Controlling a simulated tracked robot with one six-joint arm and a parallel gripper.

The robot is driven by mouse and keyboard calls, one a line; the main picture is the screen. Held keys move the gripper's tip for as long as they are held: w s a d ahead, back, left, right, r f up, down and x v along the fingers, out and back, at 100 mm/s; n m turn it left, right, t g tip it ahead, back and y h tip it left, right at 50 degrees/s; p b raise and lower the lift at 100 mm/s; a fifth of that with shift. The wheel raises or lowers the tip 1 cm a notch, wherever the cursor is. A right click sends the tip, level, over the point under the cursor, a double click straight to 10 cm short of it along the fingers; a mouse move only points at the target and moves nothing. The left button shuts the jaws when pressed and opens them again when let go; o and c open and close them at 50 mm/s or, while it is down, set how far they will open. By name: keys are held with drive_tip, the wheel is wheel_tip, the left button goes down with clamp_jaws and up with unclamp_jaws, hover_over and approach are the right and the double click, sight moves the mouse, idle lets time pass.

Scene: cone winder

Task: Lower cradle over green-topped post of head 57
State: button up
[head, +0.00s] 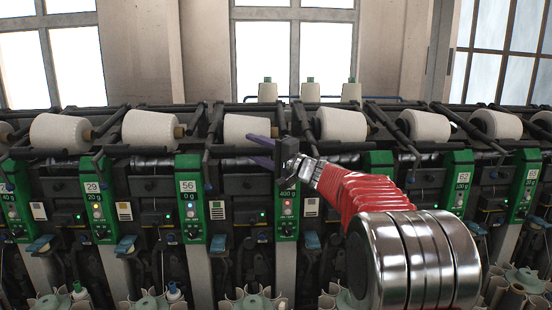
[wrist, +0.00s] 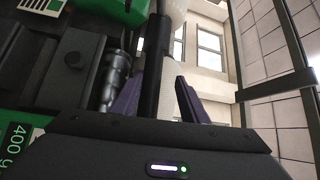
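The green-topped post (head: 288,215) reading 400 g stands right of the post marked 56; its number is hidden behind my gripper. Its green face also shows in the wrist view (wrist: 18,138). My gripper (head: 250,150) is in front of the top of this post, with its purple fingers spread and pointing left. In the wrist view my fingers (wrist: 160,78) stand apart, with a black bar (wrist: 157,60), probably part of the cradle, showing between them. I cannot tell whether they touch it. A white yarn package (head: 245,128) lies left of the post.
More white packages (head: 340,123) and dark cradle arms line the machine on both sides. The post marked 56 (head: 190,205) is to the left, and the one marked 62 (head: 461,185) to the right. White cones (head: 310,91) stand on top behind. Windows are at the back.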

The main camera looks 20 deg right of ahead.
drive_tip(key=v, duration=0.8)
drive_tip(key=shift+s+d, duration=0.25)
drive_tip(key=shift+s, duration=0.05)
drive_tip(key=shift+f, duration=0.1)
drive_tip(key=shift+c, duration=0.3)
